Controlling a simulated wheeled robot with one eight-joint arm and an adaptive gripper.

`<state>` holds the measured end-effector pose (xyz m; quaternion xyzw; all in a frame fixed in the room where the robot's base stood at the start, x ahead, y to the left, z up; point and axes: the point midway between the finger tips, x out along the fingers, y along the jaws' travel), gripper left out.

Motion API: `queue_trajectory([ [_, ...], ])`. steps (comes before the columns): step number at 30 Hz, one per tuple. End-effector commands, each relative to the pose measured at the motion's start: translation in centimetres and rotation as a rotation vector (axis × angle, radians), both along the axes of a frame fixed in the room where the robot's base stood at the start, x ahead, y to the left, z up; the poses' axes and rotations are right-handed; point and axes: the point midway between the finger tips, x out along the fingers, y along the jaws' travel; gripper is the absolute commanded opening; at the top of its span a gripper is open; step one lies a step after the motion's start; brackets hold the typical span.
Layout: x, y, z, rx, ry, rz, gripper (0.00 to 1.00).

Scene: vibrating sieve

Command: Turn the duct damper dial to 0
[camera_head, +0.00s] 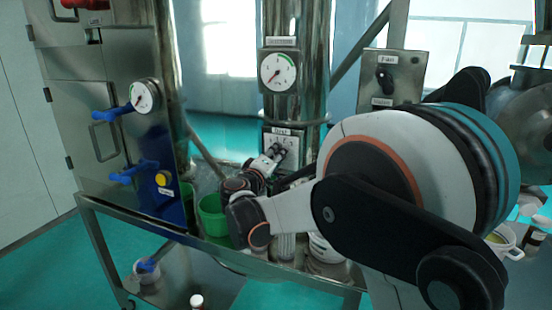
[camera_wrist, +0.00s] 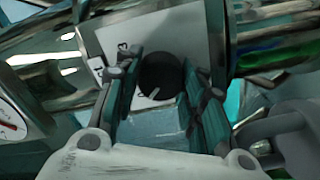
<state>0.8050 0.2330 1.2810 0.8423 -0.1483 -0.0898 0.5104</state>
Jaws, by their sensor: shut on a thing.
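The duct damper dial is a black round knob (camera_wrist: 160,75) with a white pointer line, on a pale numbered plate (camera_wrist: 190,40) in the wrist view. In the head view the plate (camera_head: 270,139) sits on the steel duct, below a round gauge. My gripper (camera_wrist: 158,88) has a finger on each side of the knob and is shut on it. In the head view my gripper (camera_head: 277,152) reaches the plate from below left and hides part of the knob. Some plate numbers are hidden by the fingers, so I cannot tell which number the pointer is at.
A round gauge (camera_head: 277,72) is above the dial. A fan switch box (camera_head: 392,79) is to the right. A steel cabinet (camera_head: 110,110) with blue handles stands left. A green bucket (camera_head: 211,214) is below the dial, close to my arm.

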Motion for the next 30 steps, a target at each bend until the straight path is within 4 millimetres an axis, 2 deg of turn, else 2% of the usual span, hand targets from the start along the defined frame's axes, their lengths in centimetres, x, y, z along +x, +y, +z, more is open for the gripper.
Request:
queue_trajectory([
  [19,-0.01,0.07,-0.03,-0.046,0.017,0.001,0.13],
  [20,-0.01,0.07,-0.03,-0.046,0.017,0.001,0.44],
  [21,0.00,0.06,-0.03,-0.045,0.017,0.001,0.53],
  [22,0.00,0.06,-0.02,-0.045,0.017,0.001,0.57],
  [30,0.00,0.02,-0.02,-0.045,0.016,0.000,0.57],
])
